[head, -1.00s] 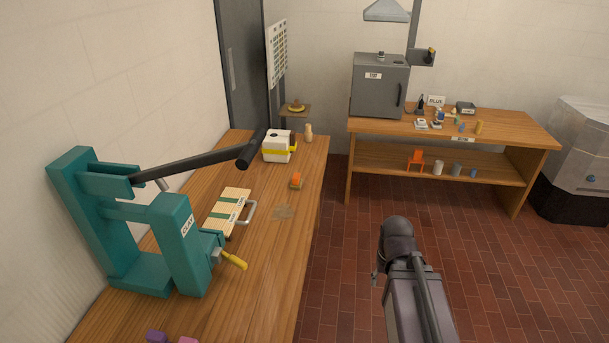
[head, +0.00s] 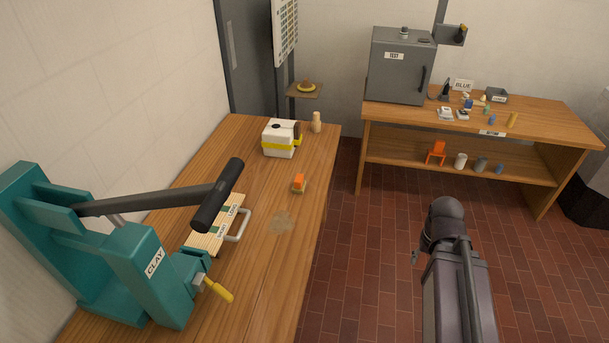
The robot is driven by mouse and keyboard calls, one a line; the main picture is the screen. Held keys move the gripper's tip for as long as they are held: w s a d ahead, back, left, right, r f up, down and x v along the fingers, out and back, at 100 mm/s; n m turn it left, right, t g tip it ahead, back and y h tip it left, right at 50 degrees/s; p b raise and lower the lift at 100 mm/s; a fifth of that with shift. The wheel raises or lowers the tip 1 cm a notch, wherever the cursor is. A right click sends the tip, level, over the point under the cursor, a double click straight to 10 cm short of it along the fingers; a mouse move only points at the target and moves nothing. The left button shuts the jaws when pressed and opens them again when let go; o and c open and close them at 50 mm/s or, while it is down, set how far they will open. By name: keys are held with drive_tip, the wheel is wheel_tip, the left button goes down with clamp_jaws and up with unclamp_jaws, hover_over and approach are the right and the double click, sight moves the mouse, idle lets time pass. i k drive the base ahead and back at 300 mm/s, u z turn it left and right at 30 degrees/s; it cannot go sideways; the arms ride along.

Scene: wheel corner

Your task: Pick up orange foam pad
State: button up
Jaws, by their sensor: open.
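A small orange block (head: 299,181), which looks like the orange foam pad, sits on the left wooden bench (head: 262,262), near its right edge. A brownish strip shows along its lower side; I cannot tell whether that is a separate piece. My arm rises at the lower right, over the brick floor and well apart from the orange block. Only its dark links show; my gripper's fingers are not visible.
A teal clay press (head: 149,262) with a long black lever fills the bench's near left. A slatted board (head: 215,232) with a metal handle, a white box with a yellow band (head: 281,139) and a beige bottle (head: 316,122) share the bench. The floor right of it is clear.

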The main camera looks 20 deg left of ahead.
sight(299, 184)
drive_tip(key=u, duration=0.1)
drive_tip(key=i, duration=1.2)
drive_tip(key=u, duration=0.25)
